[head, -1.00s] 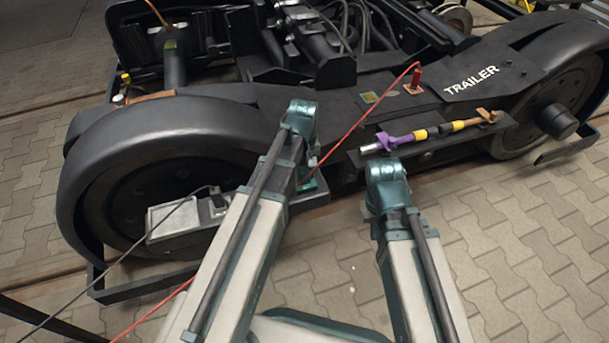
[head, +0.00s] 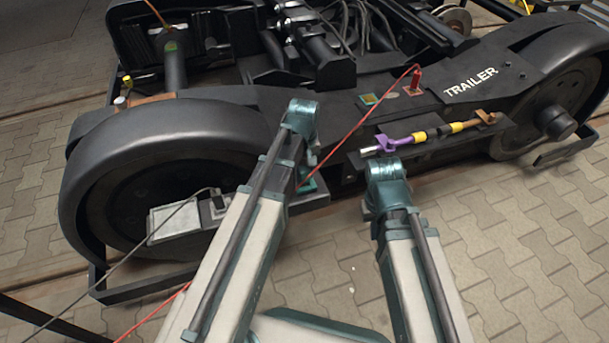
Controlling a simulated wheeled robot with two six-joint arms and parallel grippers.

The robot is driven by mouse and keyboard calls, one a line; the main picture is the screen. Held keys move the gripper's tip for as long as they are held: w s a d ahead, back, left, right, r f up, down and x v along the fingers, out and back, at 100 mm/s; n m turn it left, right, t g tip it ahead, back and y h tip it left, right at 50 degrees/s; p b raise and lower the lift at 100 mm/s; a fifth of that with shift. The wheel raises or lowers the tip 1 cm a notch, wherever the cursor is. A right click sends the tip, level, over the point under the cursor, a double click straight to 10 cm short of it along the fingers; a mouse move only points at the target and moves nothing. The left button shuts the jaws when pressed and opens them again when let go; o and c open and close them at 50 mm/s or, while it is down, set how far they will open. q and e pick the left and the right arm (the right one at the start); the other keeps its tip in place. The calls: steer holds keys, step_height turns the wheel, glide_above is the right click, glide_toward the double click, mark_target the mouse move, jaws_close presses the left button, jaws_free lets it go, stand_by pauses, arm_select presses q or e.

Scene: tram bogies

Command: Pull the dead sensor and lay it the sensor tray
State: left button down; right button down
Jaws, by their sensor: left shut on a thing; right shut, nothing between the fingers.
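My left gripper (head: 308,186) shows only as a small teal part behind my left arm, low beside the bogie frame. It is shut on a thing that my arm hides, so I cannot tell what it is. My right gripper is hidden behind my teal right arm joint, in front of the shelf. I cannot pick out the dead sensor or the sensor tray for certain. A grey box (head: 176,221) with a dark plug (head: 217,203) and a black cable sits in front of the left wheel.
A purple, yellow and brown rod (head: 445,130) lies on a dark shelf (head: 350,159). A red plug (head: 416,78) stands on the bogie frame (head: 330,100), and a red cable (head: 360,123) runs from it past my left arm. Clear paving (head: 520,240) lies at the right.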

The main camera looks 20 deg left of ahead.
mark_target(304, 168)
arm_select(q)
steer(key=shift+r+p, duration=2.3)
steer(key=shift+r, duration=0.2)
